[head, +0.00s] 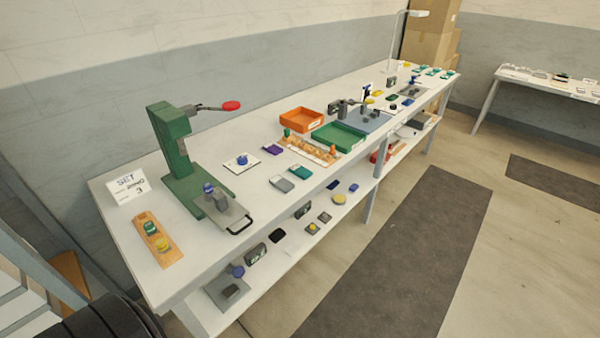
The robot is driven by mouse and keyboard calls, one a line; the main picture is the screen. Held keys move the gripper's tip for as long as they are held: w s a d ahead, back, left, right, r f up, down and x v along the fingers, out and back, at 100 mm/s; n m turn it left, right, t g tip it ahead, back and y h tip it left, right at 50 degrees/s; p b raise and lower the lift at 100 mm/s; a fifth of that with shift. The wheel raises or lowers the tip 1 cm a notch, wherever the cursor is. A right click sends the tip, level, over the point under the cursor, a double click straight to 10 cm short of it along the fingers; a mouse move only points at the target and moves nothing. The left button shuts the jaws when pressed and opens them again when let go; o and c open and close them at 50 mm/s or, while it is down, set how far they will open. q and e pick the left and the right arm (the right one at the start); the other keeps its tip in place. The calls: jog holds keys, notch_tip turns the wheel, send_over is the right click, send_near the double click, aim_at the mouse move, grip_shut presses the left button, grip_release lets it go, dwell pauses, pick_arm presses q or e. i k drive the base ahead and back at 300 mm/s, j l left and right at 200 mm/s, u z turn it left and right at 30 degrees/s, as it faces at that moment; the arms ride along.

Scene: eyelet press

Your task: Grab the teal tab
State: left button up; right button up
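A small flat teal piece (301,172), which looks like the teal tab, lies on the white bench near its front edge, right of the green press. A grey piece (282,184) lies just in front and to the left of it. A purple piece (272,149) lies behind it. Nothing covers the teal piece. Neither of my grippers shows in the head view.
The green press (172,150) has a red-knobbed lever (230,106). An orange tray (301,119), a green tray (338,136) and a wooden rack (305,147) stand behind the teal piece. A lower shelf (270,277) holds several parts.

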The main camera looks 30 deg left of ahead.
aim_at(299, 171)
jog(key=i+l+u, duration=0.1)
jog(key=u, duration=0.6)
jog(key=i, duration=0.05)
